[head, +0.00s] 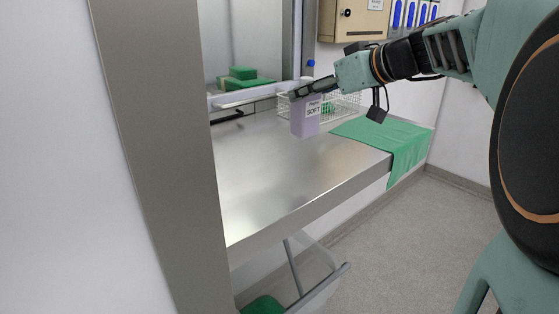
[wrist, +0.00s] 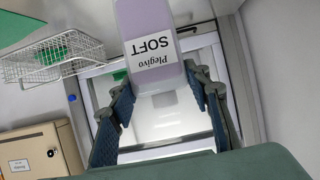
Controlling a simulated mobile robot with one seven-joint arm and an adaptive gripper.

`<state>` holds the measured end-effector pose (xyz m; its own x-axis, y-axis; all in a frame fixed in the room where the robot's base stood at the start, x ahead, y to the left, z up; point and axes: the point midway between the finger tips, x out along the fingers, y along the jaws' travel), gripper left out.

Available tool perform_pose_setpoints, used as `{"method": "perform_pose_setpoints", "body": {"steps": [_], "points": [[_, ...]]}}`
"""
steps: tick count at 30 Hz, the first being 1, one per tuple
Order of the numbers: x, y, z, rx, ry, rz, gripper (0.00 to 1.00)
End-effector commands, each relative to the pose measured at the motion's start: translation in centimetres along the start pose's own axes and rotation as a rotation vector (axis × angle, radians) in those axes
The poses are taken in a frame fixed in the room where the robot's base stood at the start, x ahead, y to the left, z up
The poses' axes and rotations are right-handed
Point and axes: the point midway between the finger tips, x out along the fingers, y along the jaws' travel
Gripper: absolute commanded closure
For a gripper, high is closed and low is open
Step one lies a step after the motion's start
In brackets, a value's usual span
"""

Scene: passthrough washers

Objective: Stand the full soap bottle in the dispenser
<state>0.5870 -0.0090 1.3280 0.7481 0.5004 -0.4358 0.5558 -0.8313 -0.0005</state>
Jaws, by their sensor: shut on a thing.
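A lilac soap bottle (head: 304,122) with a white "SOFT" label is at the back of the steel counter; I cannot tell if its base touches the counter. It also shows in the wrist view (wrist: 143,18), where the label reads "Plegivo SOFT". My gripper (head: 300,91) is shut on the bottle, with one finger on each side (wrist: 165,84). The bottle looks about upright in the head view. No dispenser is plainly identifiable; a beige wall box (head: 352,20) with a lock and label hangs behind, and also shows in the wrist view (wrist: 38,152).
A green cloth (head: 400,140) hangs over the counter's right end. A hatch opening holds green cloths (head: 245,84). The counter's front (head: 245,185) is clear. A bin stands below.

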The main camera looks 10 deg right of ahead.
Motion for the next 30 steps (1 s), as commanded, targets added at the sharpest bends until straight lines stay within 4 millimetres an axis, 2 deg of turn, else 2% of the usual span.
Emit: {"method": "perform_pose_setpoints", "body": {"steps": [11, 18, 23, 30], "points": [[0.1, 0.0, 0.2, 0.001, 0.002, 0.001, 0.93], [1.7, 0.0, 3.6, 0.002, 0.001, -0.001, 0.93], [2.4, 0.0, 4.9, 0.002, 0.001, 0.001, 0.93], [4.0, 0.0, 8.3, 0.001, 0.001, 0.000, 0.93]]}}
